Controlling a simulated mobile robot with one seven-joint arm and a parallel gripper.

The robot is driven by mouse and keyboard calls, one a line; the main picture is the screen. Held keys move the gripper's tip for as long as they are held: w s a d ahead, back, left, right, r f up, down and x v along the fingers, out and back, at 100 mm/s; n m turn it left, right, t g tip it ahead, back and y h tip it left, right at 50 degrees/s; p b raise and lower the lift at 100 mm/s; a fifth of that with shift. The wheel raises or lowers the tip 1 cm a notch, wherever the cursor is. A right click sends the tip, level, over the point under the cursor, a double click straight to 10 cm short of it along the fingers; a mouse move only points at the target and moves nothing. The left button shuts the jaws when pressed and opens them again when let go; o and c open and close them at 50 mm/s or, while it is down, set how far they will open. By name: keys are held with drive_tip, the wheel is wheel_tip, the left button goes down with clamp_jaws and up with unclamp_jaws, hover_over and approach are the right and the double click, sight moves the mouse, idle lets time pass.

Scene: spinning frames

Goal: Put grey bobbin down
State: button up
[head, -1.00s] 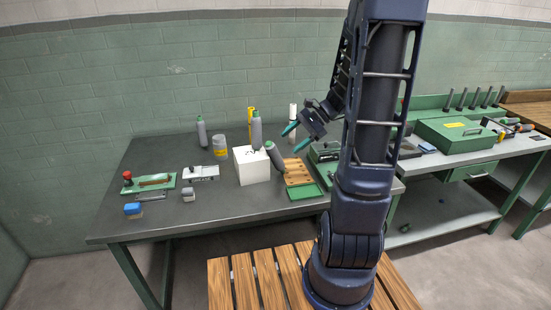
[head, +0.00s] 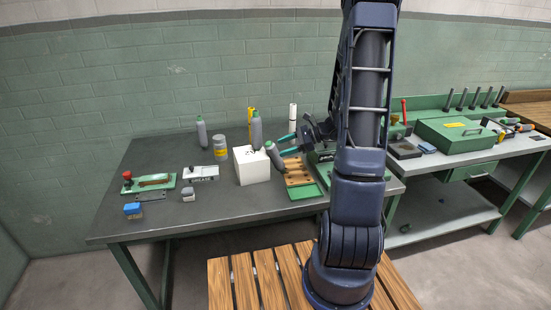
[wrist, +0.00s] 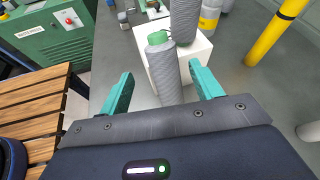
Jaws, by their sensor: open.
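A grey bobbin (head: 274,153) with a green end stands tilted beside the right side of the white box (head: 252,168). What supports its lower end is unclear. In the wrist view this bobbin (wrist: 164,72) shows between my two spread fingers, with its green top near the box. My gripper (head: 288,144) is open, its teal fingers pointing left towards the bobbin; in the wrist view the gripper (wrist: 160,88) shows gaps on both sides of it. A second grey bobbin (head: 257,129) stands upright at the box, and a third (head: 202,132) stands on the bench behind.
A wooden rack (head: 297,172) on a green base lies right of the box. A yellow-banded grey can (head: 220,147), a yellow cylinder (head: 250,117) and a white cylinder (head: 292,113) stand at the back.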

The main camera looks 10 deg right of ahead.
sight(271, 149)
drive_tip(key=shift+w+r+x, duration=0.1)
drive_tip(key=shift+x, duration=1.4)
drive_tip(key=shift+w+r+x, duration=0.15)
drive_tip(key=shift+x, duration=1.3)
drive_tip(key=c, duration=1.2)
